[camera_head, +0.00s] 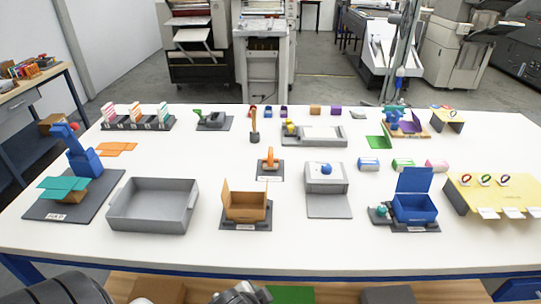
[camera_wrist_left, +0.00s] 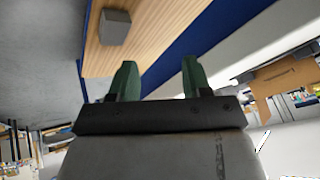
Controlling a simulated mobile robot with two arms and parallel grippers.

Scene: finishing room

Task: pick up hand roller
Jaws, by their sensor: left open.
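An orange-handled tool (camera_head: 269,160) stands on a small dark labelled pad (camera_head: 270,174) near the middle of the white table. It looks like the hand roller, but it is too small to be sure. My right gripper is not seen.
A grey tray (camera_head: 153,226), an open cardboard box (camera_head: 246,207), a grey box with a blue ball (camera_head: 327,180) and a blue box (camera_head: 414,205) line the table front. A wooden shelf (camera_head: 330,293) lies below the front edge. Bare table lies left of the orange-handled tool.

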